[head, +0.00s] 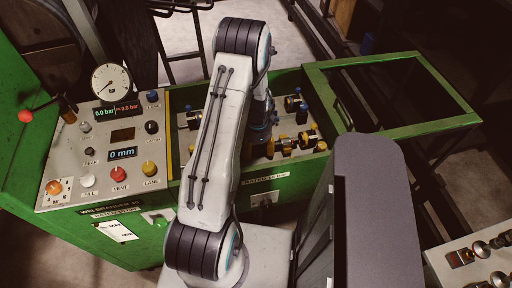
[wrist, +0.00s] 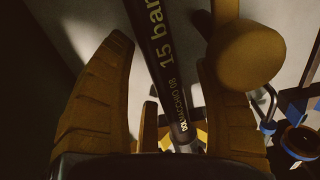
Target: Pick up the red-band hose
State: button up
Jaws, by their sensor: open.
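A dark hose (wrist: 165,75) marked "15 bar" runs down the wrist view, between the two fingers of my gripper (wrist: 160,60). The fingers are open, one to each side of it, with a gap on the left; whether the right one touches it I cannot tell. No red band shows on the visible part, so I cannot tell whether it is the red-band hose. In the head view my own arm covers the gripper and the middle of the green trough (head: 287,75).
A rounded ochre piece (wrist: 250,55) sits close beside the right finger. Brass and blue fittings (head: 305,140) lie in the trough. A control panel (head: 110,150) with a gauge (head: 111,82) stands left. An open green frame (head: 415,128) extends right; another button panel (head: 475,255) is at lower right.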

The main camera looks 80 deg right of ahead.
jog(key=shift+c, duration=0.2)
grip_shut()
dwell(0.4)
jog(key=shift+r, duration=0.1)
